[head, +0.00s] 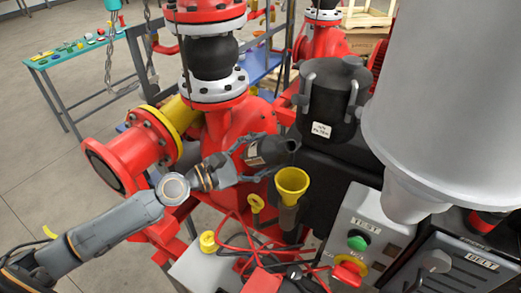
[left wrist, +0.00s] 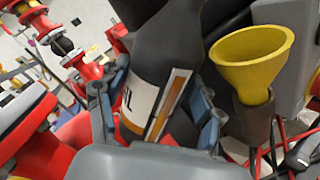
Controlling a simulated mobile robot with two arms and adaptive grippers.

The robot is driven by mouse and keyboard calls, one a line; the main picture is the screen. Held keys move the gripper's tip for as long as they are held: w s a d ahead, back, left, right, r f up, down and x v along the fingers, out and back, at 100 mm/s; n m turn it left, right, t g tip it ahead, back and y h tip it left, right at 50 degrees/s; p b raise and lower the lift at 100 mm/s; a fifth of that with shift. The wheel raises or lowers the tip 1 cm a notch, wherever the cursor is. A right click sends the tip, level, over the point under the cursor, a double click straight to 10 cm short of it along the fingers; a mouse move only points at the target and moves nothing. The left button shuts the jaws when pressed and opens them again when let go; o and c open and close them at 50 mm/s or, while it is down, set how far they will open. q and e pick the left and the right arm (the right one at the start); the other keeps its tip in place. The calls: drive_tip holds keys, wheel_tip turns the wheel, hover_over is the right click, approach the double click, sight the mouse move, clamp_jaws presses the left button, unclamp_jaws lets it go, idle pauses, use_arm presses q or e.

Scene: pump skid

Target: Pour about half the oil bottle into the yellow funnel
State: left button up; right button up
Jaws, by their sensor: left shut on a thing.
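The oil bottle (head: 268,151) is dark with a pale label. My left gripper (head: 245,160) is shut around it and holds it tilted, its neck toward the right in the head view. In the left wrist view the bottle (left wrist: 165,60) fills the middle between the blue-grey fingers. The yellow funnel (head: 292,181) stands upright in a dark holder, just below and right of the bottle's neck end. It also shows at the right of the left wrist view (left wrist: 252,58). The bottle and funnel look apart. No oil stream is visible. My right gripper is not seen.
Red pump casings (head: 235,135) stand behind and left. A black filter housing (head: 328,105) rises right behind the funnel. A grey box with a green button and red switch (head: 355,250) is at lower right. Red and black cables lie below the funnel. A teal table (head: 80,55) is far left.

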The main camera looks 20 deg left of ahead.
sight(259, 141)
use_arm(q)
drive_tip(key=shift+w+a, duration=0.1)
drive_tip(key=shift+r, duration=0.1)
drive_tip(key=shift+w+a+r+m, duration=0.1)
drive_tip(key=shift+a+r+m, duration=0.1)
drive_tip(key=shift+m, duration=0.6)
drive_tip(key=shift+w+a+r+m+b, duration=0.15)
drive_tip(key=shift+r+m+b, duration=0.25)
drive_tip(key=shift+m, duration=0.5)
idle(1.6)
drive_tip(key=shift+w+a+r+m, duration=0.2)
drive_tip(key=shift+r+m, duration=0.45)
drive_tip(key=shift+m, duration=0.45)
idle(3.4)
